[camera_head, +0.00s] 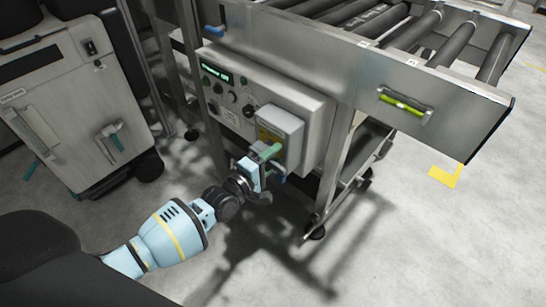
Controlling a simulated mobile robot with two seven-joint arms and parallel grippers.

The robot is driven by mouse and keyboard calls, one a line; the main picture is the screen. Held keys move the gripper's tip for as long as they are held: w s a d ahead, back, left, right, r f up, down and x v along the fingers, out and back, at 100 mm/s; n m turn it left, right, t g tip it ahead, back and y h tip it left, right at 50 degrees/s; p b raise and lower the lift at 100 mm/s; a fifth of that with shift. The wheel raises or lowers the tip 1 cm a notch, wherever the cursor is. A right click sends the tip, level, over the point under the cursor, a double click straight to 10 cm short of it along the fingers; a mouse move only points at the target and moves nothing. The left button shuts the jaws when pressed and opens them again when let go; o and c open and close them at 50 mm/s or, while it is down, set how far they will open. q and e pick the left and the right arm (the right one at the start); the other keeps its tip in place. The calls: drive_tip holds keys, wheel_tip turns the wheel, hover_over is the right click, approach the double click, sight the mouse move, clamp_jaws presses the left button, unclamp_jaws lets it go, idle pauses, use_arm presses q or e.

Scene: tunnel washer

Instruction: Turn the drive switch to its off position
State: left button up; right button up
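A control cabinet (318,112) with knobs and a lit green display (217,72) is mounted under the roller conveyor. I cannot tell which control is the drive switch; none is readable by name. My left gripper (267,165) reaches in from the lower left, right at the lower front of the grey box. A small green part (271,151) shows at its fingers. Whether the fingers touch or grip anything is too small to tell. My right gripper is out of view.
The conveyor's metal side rail (440,105) carries a green-yellow level-like piece (402,104) and overhangs on the right. A frame leg (333,165) stands right of the box. A white machine (75,110) stands at left. Open floor lies in front.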

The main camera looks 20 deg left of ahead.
sight(267, 163)
use_arm(q)
drive_tip(key=shift+s, duration=0.1)
drive_tip(key=p+v, duration=0.1)
drive_tip(key=v, duration=0.5)
drive_tip(key=shift+s+a, duration=0.1)
drive_tip(key=shift+s, duration=0.1)
drive_tip(key=shift+s+a, duration=0.2)
drive_tip(key=shift+s, duration=0.35)
